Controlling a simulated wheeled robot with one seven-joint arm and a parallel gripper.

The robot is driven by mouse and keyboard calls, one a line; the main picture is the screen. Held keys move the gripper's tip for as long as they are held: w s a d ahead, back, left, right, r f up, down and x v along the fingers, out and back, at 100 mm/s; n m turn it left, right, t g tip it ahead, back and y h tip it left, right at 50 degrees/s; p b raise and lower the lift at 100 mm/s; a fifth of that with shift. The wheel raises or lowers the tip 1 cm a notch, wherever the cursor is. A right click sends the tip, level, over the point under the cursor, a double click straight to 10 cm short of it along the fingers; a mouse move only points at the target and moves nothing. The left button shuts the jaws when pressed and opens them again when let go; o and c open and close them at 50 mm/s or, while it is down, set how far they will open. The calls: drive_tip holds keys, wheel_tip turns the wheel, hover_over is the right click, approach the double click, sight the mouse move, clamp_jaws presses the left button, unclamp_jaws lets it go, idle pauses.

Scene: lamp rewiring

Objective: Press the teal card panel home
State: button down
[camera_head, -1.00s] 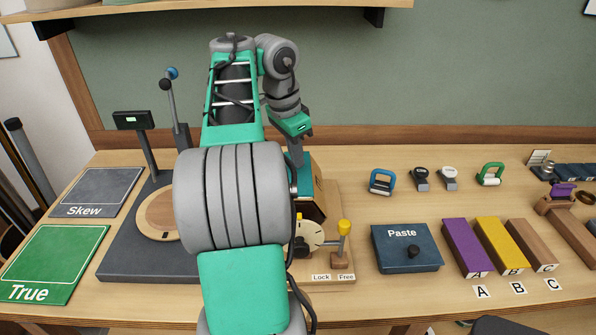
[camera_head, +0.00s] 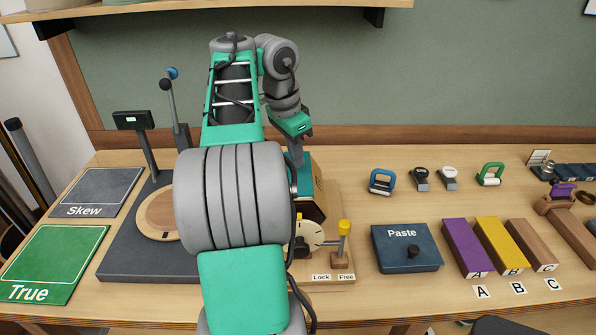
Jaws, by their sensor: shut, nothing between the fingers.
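The teal card panel (camera_head: 318,176) shows as a teal strip on the upper face of a brown box-like body (camera_head: 319,196) behind my arm. My gripper (camera_head: 298,164) points down and its tip is at the panel's left side; I cannot tell whether it touches. Its fingers look shut and empty. My arm hides the left part of the panel and body, so I cannot see how the panel sits at its edges.
A wooden fixture with a dial (camera_head: 309,236) and a yellow-knobbed lever (camera_head: 343,228) at Free stands in front. A blue Paste box (camera_head: 407,247) and purple (camera_head: 465,247), yellow and brown blocks lie right. A dark press base (camera_head: 120,262) is left. Clamps (camera_head: 382,181) stand behind.

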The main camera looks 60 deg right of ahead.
sight(297, 171)
drive_tip(key=shift+f+b, duration=0.85)
drive_tip(key=shift+f, duration=0.3)
idle(0.8)
wheel_tip(297, 171, up, 7)
drive_tip(key=p, duration=0.7)
drive_tip(key=shift+r, duration=0.2)
